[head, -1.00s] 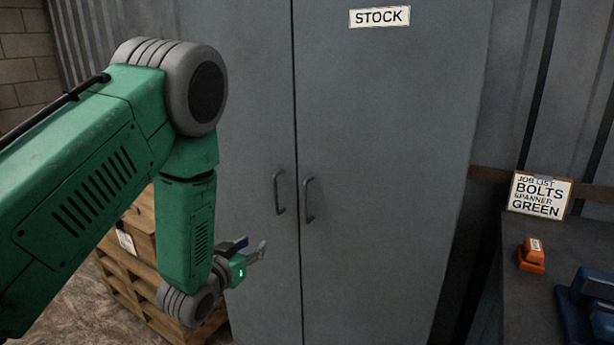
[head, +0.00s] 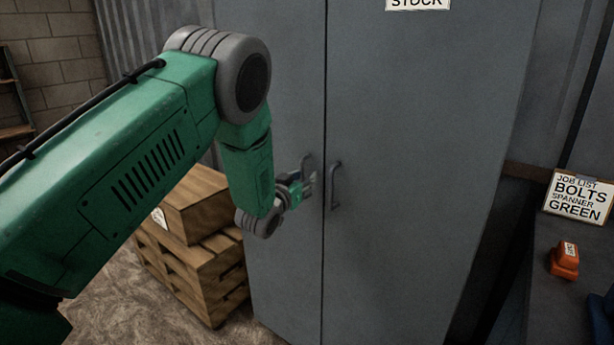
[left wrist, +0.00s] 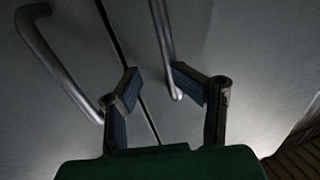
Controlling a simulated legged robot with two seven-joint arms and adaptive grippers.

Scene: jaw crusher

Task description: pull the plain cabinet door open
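The plain cabinet door (head: 282,90) is the grey left-hand one, and it is shut. Its bar handle (head: 304,162) is partly hidden by my left gripper (head: 307,184), which is at the handle's lower part. In the left wrist view, my left gripper (left wrist: 160,88) is open. The lower end of the plain door's handle (left wrist: 163,40) shows between its two fingers, with gaps visible and no grip on it. The other door (head: 420,130) bears the STOCK sign; its handle (head: 335,186) is just right of the gripper and also shows in the wrist view (left wrist: 55,62). My right gripper is not in view.
A wooden crate (head: 196,205) on stacked pallets (head: 205,285) stands left of the cabinet, close below my left arm. At right, a dark bench (head: 545,310) holds an orange object (head: 565,261) and a job list sign (head: 579,196). Bare floor lies at lower left.

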